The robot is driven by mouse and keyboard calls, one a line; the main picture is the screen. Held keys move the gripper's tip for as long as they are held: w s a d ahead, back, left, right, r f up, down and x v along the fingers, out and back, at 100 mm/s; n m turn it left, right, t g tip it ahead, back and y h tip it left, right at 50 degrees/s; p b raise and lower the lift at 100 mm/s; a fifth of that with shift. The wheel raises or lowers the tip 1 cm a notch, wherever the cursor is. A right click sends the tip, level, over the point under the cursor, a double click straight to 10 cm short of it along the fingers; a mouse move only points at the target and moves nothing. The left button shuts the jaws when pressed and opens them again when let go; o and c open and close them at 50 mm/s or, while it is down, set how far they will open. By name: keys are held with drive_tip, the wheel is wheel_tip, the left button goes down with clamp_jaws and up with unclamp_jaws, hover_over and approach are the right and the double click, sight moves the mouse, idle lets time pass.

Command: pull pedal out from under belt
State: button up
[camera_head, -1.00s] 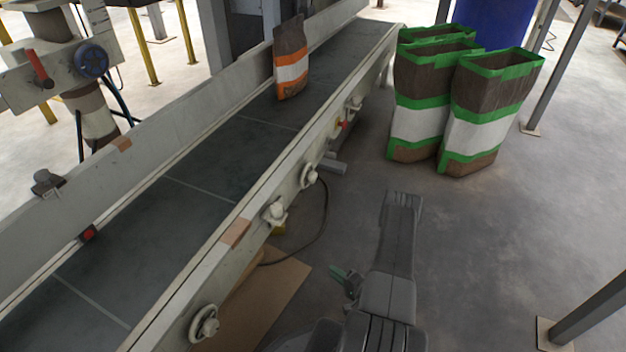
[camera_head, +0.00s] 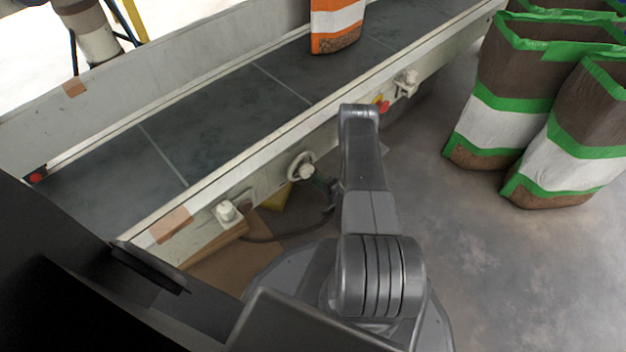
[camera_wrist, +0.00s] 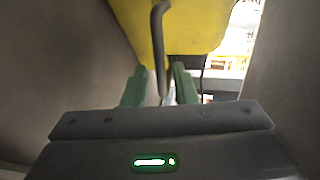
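The yellow pedal (camera_head: 279,197) shows only partly in the head view, low beside the conveyor's near side, under the belt (camera_head: 225,110). In the wrist view the yellow pedal (camera_wrist: 190,25) fills the top middle, close ahead of the fingers. A dark bar or cable (camera_wrist: 158,45) runs down its front toward the gap between them. My gripper (camera_wrist: 160,78) has green fingers standing apart, so it is open. I cannot tell whether either finger touches the pedal. In the head view my gripper (camera_head: 322,183) is mostly hidden by my arm, next to a conveyor knob.
Knobs (camera_head: 300,165) and a red button (camera_head: 384,106) stick out from the conveyor's side rail. A black cable (camera_head: 285,236) and brown cardboard (camera_head: 215,257) lie on the floor below. Green-and-white bags (camera_head: 510,95) stand at the right. An orange-banded bag (camera_head: 336,22) stands on the belt.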

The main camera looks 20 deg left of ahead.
drive_tip(key=shift+b+x, duration=0.3)
drive_tip(key=shift+x, duration=1.1)
clamp_jaws()
